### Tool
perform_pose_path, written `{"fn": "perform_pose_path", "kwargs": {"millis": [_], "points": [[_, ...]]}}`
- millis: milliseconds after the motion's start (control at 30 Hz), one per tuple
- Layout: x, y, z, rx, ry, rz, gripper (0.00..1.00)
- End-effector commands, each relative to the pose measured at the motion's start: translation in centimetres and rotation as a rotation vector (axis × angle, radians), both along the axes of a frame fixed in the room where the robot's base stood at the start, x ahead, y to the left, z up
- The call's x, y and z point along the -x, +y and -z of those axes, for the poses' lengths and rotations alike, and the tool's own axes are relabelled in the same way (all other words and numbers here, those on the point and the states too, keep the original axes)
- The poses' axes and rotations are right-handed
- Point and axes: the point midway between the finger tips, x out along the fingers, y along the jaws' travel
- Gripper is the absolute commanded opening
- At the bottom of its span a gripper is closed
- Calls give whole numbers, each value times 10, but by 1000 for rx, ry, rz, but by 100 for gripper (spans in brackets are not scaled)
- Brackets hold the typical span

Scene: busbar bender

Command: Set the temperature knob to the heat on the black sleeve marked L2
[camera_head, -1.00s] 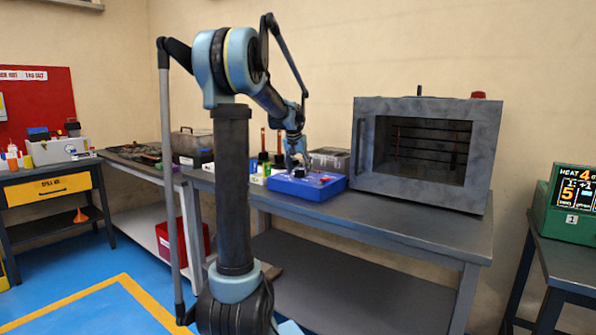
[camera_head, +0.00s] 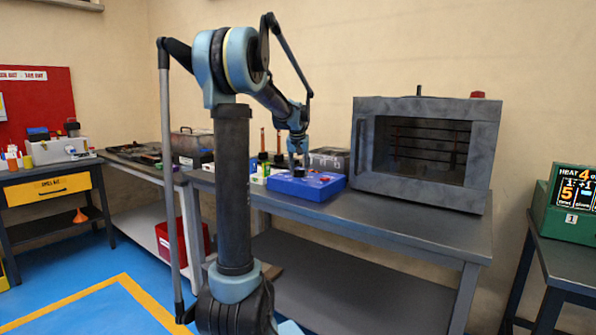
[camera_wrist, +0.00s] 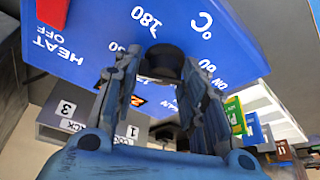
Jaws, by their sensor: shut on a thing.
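The blue control box (camera_head: 322,191) sits on the grey bench and fills much of the wrist view (camera_wrist: 95,20). Its face carries upside-down print: "HEAT OFF", "180" and "°C". The black temperature knob (camera_wrist: 164,59) stands on that face, with "180" printed close by. My gripper (camera_wrist: 163,70) has its fingers on either side of the knob, shut on it. In the head view my gripper (camera_head: 298,164) is upright over the box. The knob's pointer is hidden. Dark upright pieces with orange-brown bars (camera_head: 263,142) stand behind the box; no L2 mark is readable.
A grey oven (camera_head: 425,150) stands right of the box. A green unit (camera_head: 572,215) with a "HEAT 4" screen is at the far right. The bench's front right is clear.

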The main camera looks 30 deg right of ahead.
Motion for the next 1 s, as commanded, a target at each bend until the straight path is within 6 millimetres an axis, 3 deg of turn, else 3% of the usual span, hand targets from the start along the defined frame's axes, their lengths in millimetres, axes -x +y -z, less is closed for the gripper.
{"fn": "perform_pose_path", "kwargs": {"millis": [467,500,567,1000], "points": [[-2,1,0,-2,-3,-58,15],[-2,1,0,-2,-3,-58,46],[-2,1,0,-2,-3,-58,59],[1,1,-5,0,-2,-55,59]]}}
